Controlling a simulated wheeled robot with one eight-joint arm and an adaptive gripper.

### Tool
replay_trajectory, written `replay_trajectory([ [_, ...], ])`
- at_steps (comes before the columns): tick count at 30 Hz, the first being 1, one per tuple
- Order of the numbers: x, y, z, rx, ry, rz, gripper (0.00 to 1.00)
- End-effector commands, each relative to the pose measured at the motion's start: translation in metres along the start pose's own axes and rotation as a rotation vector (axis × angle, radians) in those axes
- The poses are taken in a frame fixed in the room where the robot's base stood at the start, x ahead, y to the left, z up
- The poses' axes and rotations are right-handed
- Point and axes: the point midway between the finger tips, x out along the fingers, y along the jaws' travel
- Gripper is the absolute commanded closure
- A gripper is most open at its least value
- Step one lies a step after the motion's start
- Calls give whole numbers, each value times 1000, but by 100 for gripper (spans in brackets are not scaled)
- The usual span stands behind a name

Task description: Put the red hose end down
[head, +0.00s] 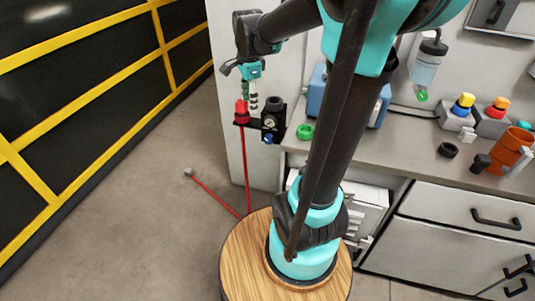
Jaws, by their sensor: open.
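A red fitting (242,112), which looks like the red hose end, sits at the left end of a small black bracket (257,124) on the side of the pale cabinet. A thin red hose (246,165) hangs straight down below it toward the floor. My gripper (248,102) points down just above the bracket and is open. One finger looks green and the other is striped black and white. The fingertips are close to the red fitting; I cannot tell whether they touch it.
A gauge unit (269,122) with a blue knob is on the bracket, right of my gripper. Another red line with a pale end (188,172) lies on the floor.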

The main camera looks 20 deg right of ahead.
Motion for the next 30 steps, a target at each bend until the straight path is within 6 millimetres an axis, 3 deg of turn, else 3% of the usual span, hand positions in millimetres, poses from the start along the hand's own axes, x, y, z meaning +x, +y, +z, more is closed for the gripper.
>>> replay_trajectory([
  [12,79,107,-6,-875,81,-135,49],
  [18,109,154,-6,-1249,157,-170,49],
  [24,123,176,-5,-1433,203,-179,49],
  [30,124,178,-5,-1457,209,-180,49],
])
